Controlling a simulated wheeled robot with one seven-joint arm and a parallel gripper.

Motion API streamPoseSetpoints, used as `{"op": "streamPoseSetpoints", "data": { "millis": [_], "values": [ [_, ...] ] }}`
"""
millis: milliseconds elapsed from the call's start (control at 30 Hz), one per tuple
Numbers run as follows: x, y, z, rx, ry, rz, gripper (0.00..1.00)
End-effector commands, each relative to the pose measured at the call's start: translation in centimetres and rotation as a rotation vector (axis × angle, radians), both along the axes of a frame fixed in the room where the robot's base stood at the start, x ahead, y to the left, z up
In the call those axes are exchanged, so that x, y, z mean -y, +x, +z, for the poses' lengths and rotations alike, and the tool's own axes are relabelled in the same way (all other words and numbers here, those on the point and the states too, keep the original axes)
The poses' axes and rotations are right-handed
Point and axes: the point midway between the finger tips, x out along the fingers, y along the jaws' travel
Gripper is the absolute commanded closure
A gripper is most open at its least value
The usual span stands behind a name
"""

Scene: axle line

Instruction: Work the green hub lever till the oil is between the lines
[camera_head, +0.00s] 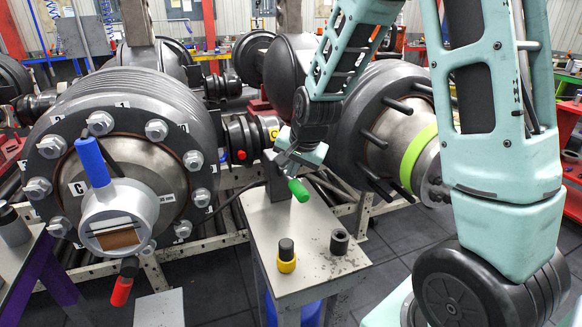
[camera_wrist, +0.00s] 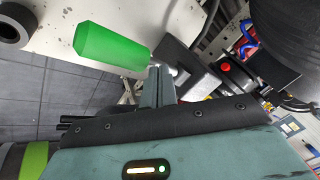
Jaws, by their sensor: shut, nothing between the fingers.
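The green hub lever (camera_head: 298,189) has a green grip on a thin metal stem, at a dark block on the grey stand. It also shows large in the wrist view (camera_wrist: 112,45), its stem running to the block. My gripper (camera_head: 285,158) is shut and empty; its fingertips (camera_wrist: 160,72) are close beside the stem, and I cannot tell if they touch it. The oil (camera_head: 120,239) is brown and fills the lower part of a window in the round silver gauge (camera_head: 117,205) on the left hub.
The gauge carries a blue handle (camera_head: 92,160); a red-handled lever (camera_head: 122,286) hangs below it. A black-and-yellow plug (camera_head: 287,256) and a dark ring (camera_head: 339,241) stand on the grey stand (camera_head: 310,272). A studded hub with a lime band (camera_head: 418,158) is right of the stand.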

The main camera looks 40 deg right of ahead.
Motion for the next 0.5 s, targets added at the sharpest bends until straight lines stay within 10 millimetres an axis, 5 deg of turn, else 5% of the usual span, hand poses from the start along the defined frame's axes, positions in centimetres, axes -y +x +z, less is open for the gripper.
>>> {"op": "streamPoseSetpoints", "data": {
  "millis": [500],
  "values": [
    [0.3,1.0,3.1,0.000,0.000,0.001,1.00]
  ]
}}
